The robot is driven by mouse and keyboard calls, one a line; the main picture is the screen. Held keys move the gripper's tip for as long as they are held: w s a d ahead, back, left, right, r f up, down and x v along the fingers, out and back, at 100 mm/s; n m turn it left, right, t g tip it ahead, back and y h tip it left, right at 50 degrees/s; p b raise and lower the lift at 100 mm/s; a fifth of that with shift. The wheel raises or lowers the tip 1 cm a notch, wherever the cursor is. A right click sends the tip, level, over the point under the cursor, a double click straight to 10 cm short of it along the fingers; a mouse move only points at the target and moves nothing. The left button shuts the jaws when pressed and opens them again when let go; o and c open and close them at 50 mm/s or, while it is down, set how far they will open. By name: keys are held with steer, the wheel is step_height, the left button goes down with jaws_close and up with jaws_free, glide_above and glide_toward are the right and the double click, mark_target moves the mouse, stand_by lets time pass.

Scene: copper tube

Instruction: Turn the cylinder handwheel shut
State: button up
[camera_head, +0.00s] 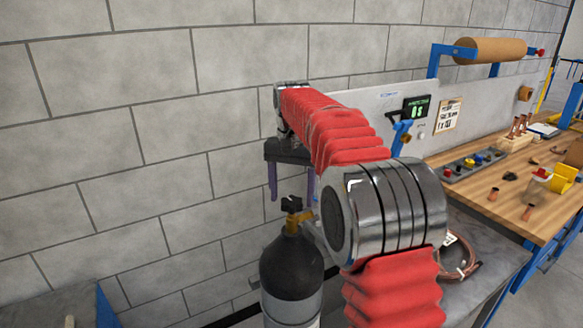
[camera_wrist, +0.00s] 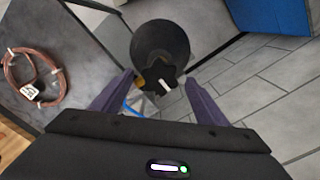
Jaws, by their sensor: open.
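The dark gas cylinder (camera_head: 291,265) stands upright against the wall, with a brass valve (camera_head: 297,221) on its top. The black lobed handwheel (camera_head: 291,205) sits on the valve. My gripper (camera_head: 290,195) points down above it, open, with one purple finger to each side. In the wrist view the handwheel (camera_wrist: 160,76) appears between the two fingertips of my gripper (camera_wrist: 160,79), with the round cylinder top (camera_wrist: 160,42) beyond it. Nothing is held. I cannot tell exactly how high the fingertips are over the handwheel.
The block wall (camera_head: 120,130) is close behind the cylinder. A grey bench (camera_head: 490,262) with a copper coil (camera_head: 462,262) stands to the right, beside a wooden workbench (camera_head: 480,190) with tools. A blue-sided object (camera_head: 105,308) is at lower left.

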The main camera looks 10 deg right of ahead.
step_height(320, 180, up, 12)
steer(key=shift+r, duration=0.25)
stand_by(0.5)
stand_by(0.4)
steer(key=n+t, duration=0.1)
steer(key=n, duration=0.2)
glide_above(291, 199)
step_height(291, 199, down, 8)
steer(key=s+f+n+t, duration=0.1)
steer(key=s+f+t, duration=0.1)
steer(key=s, duration=1.5)
steer(key=s+f+n+t, duration=0.1)
steer(key=s+f, duration=0.4)
steer(key=s, duration=1.3)
steer(key=shift+s+d+f+n+t, duration=0.2)
steer(key=shift+s+d+n+t, duration=0.1)
steer(key=shift+t, duration=0.5)
